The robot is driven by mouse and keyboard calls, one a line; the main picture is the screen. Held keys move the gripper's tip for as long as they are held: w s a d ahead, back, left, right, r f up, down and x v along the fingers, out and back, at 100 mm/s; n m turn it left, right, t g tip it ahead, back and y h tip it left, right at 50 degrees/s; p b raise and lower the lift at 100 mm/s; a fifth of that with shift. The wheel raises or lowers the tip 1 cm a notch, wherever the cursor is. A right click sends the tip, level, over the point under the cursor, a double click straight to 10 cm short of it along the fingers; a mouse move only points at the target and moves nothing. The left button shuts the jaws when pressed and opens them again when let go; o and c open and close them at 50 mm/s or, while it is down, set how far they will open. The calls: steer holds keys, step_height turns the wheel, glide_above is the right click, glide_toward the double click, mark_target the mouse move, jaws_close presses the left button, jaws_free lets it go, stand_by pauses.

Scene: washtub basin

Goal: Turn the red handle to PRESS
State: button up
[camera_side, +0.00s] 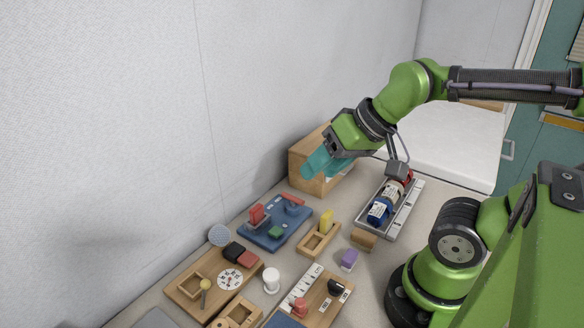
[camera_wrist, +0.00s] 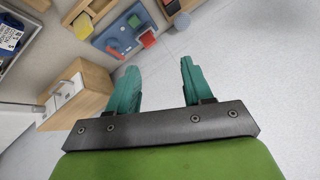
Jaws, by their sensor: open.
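Several red parts show in the side view. A red knob or handle (camera_side: 299,306) stands on a wooden board with white labels (camera_side: 322,310) at the bottom; the label text is too small to read. A blue board (camera_side: 277,229) carries an upright red block (camera_side: 257,214) and a flatter red piece (camera_side: 292,200). I cannot read PRESS anywhere. My gripper (camera_side: 322,165) has teal fingers and hangs high, above and behind the blue board, near the wooden box. In the wrist view my gripper (camera_wrist: 158,70) is open and empty, with the blue board (camera_wrist: 122,32) beyond it.
A wooden box (camera_side: 303,167) stands by the wall, close under my gripper. A grey tray (camera_side: 397,222) holds a blue bottle (camera_side: 381,208). A yellow block (camera_side: 326,221), purple block (camera_side: 349,260) and white cup (camera_side: 271,280) stand among the boards.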

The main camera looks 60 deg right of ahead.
steer(key=w+d+g, duration=0.1)
steer(key=w, duration=0.1)
steer(key=w+d+f+g, duration=0.1)
steer(key=w+d, duration=0.3)
steer(key=w, duration=0.1)
steer(key=shift+d+f+m+g, duration=0.25)
steer(key=shift+m+g, duration=0.05)
steer(key=shift+g, duration=0.1)
steer(key=shift+c, duration=0.5)
steer(key=n+g, duration=0.1)
steer(key=g, duration=0.2)
glide_above(293, 201)
steer(key=d, duration=0.2)
steer(key=x, duration=0.2)
steer(key=d+n+g, duration=0.1)
steer(key=d+n, duration=0.1)
steer(key=d, duration=0.1)
steer(key=shift+n, duration=0.9)
steer(key=a+f, duration=0.1)
steer(key=f, duration=0.4)
steer(key=a+f, duration=0.1)
steer(key=f, duration=0.4)
steer(key=a+f, duration=0.1)
steer(key=f, duration=0.4)
steer(key=shift+w+a, duration=0.25)
steer(key=shift+w, duration=0.15)
steer(key=shift+c, duration=0.3)
steer(key=shift+r, duration=0.1)
jaws_close()
